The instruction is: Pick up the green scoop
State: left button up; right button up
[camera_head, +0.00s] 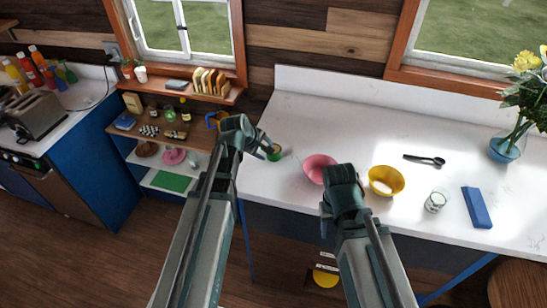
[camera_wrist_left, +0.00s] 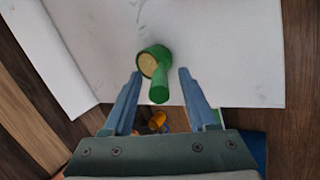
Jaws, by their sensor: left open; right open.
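The green scoop lies on the white counter near its left end. In the head view it (camera_head: 275,153) is small and partly hidden by my left gripper (camera_head: 266,147). In the left wrist view the green scoop (camera_wrist_left: 158,75) has a round bowl with a yellowish inside, and its handle points back toward the gripper. My left gripper (camera_wrist_left: 160,74) is open, with one finger on each side of the handle and a gap on both sides. My right gripper (camera_head: 327,230) is open, hanging at the counter's front edge; its fingers are small and hard to make out.
On the white counter (camera_head: 300,105) stand a pink bowl (camera_head: 317,168), a yellow bowl (camera_head: 386,181), a glass jar (camera_head: 435,202), a black spoon (camera_head: 425,160), a blue block (camera_head: 476,207) and a flower vase (camera_head: 505,149). A wooden shelf (camera_head: 165,125) adjoins on the left. The counter's back is clear.

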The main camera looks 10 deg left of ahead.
pick_arm(q)
jog(key=b+x, duration=0.2)
jog(key=x, duration=0.2)
jog(key=shift+s+d, duration=0.1)
jog(key=shift+d, duration=0.05)
jog(key=shift+r, duration=0.1)
grip_shut()
dwell(1.1)
